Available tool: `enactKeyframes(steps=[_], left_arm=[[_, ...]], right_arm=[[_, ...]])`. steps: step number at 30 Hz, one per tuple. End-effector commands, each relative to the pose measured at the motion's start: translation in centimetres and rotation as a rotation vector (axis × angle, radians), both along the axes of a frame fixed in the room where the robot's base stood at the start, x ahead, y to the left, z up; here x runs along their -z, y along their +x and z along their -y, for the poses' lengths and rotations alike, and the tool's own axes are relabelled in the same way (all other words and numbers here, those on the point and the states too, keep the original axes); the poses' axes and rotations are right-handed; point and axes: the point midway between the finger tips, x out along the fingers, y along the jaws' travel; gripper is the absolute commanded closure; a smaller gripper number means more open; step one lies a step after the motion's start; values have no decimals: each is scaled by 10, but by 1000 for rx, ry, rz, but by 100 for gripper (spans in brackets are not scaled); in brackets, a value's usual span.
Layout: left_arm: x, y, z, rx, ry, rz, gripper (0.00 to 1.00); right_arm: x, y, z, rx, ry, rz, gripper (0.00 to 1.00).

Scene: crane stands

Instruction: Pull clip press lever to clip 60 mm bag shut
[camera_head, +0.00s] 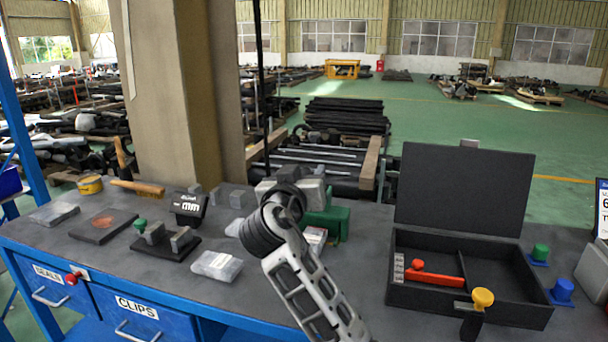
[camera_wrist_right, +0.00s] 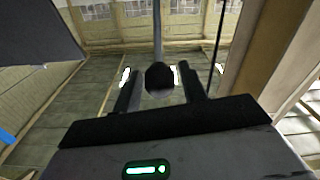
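My right arm reaches in from the bottom of the head view, and its wrist covers much of the green clip press (camera_head: 334,222) on the bench. My right gripper (camera_wrist_right: 161,82) points upward in the wrist view. Its two dark fingers stand on either side of a black ball knob (camera_wrist_right: 159,77) on a thin rod, which looks like the press lever. Narrow gaps show between knob and fingers, so the gripper looks open around it; its fingers are hidden in the head view. A clear bag (camera_head: 216,265) lies at the bench front. My left gripper is out of view.
An open black case (camera_head: 414,294) with a red tool (camera_head: 436,277) stands at right. A yellow-topped knob (camera_head: 483,298) is at its front. A dark block stand (camera_head: 165,243) and a brush (camera_head: 138,187) are at left. A pillar rises behind the bench.

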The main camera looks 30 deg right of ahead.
Motion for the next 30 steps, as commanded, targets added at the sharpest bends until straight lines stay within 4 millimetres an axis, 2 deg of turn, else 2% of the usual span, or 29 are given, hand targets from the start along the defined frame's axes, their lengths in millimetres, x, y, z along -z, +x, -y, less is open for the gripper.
enactKeyframes(steps=[1,4,17,23,30], left_arm=[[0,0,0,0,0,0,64],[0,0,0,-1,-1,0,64],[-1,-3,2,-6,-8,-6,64],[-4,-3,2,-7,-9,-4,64],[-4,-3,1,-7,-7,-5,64]], right_arm=[[0,0,0,0,0,0,73],[0,0,0,0,0,0,100],[-9,4,4,0,-1,4,100],[-23,11,14,2,-2,7,100],[-44,28,34,4,-4,7,100]])
